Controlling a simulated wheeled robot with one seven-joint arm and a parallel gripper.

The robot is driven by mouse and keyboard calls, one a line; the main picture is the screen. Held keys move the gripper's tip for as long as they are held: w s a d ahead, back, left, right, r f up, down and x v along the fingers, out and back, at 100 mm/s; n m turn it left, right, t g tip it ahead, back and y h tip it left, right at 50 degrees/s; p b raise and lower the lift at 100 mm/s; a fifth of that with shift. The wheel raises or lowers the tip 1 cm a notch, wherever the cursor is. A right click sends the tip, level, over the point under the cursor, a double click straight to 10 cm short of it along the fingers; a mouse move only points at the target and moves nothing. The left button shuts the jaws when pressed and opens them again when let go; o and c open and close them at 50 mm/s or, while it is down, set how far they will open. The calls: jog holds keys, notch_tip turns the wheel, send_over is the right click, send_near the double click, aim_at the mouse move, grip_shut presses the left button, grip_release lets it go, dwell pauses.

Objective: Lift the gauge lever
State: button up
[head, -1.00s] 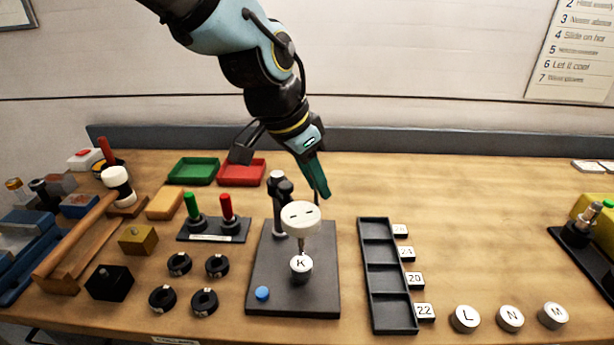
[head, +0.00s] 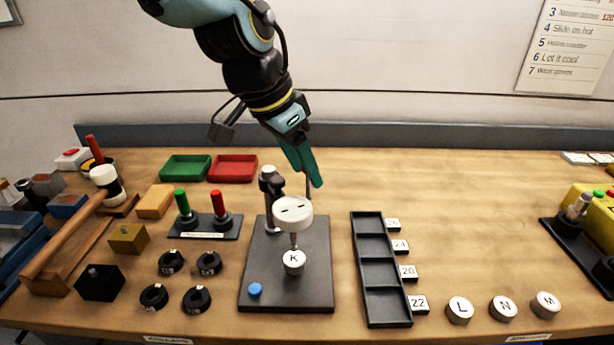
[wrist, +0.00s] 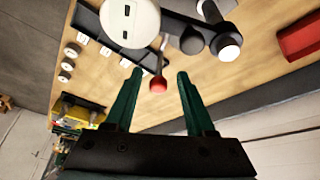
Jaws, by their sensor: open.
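The gauge, with a white round dial head (head: 292,214) on a dark post, stands on a dark base plate (head: 318,285). Its plunger comes down over a silver disc marked K (head: 294,262). The gauge lever is a thin rod ending in a red ball (wrist: 158,85), seen clearly in the wrist view. My gripper (wrist: 160,73) is open, with its green fingers on either side of the red ball and no clear contact. In the head view my gripper (head: 312,182) is just behind and right of the dial head, and the fingers largely hide the lever.
A blue button (head: 254,290) sits on the base plate's front left. A black slotted tray (head: 366,318) with number tags stands right of it, beside discs L, N and M. A stand with green and red handles (head: 203,228) is at left. Bench right of my gripper is clear.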

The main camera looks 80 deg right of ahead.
jog(key=b+v, duration=0.2)
jog(key=v, duration=0.6)
jog(key=shift+r, duration=0.2)
jog(key=shift+w+a, duration=0.1)
jog(key=w+a+f+n+t, duration=0.1)
jog(key=w+a+f+n, duration=0.2)
jog(key=w, duration=0.7)
jog(key=w+a+f+n+t, duration=0.1)
jog(key=w+a+f+n, duration=0.15)
jog(key=w, duration=0.65)
jog(key=w+a+f+n+t, duration=0.1)
jog(key=w+a+f+n, duration=0.15)
jog(key=w+a, duration=0.4)
jog(key=w+a+f+n+t, duration=0.1)
jog(key=w+a+n, duration=0.35)
jog(key=w, duration=0.35)
jog(key=w+a+f+n+y, duration=0.1)
jog(key=w+a+f+n, duration=0.15)
jog(key=a, duration=0.55)
jog(key=w+a+f+n+y, duration=0.1)
jog(key=w+a+n, duration=0.25)
jog(key=a, duration=0.45)
jog(key=a+f+n, duration=0.2)
jog(key=a+n, duration=0.1)
jog(key=a, duration=0.5)
jog(key=a+f+n+y, duration=0.1)
jog(key=a+n, duration=0.2)
jog(key=a, duration=0.5)
jog(key=shift+s+a+f+t, duration=0.3)
jog(key=shift+s+a+f, duration=0.05)
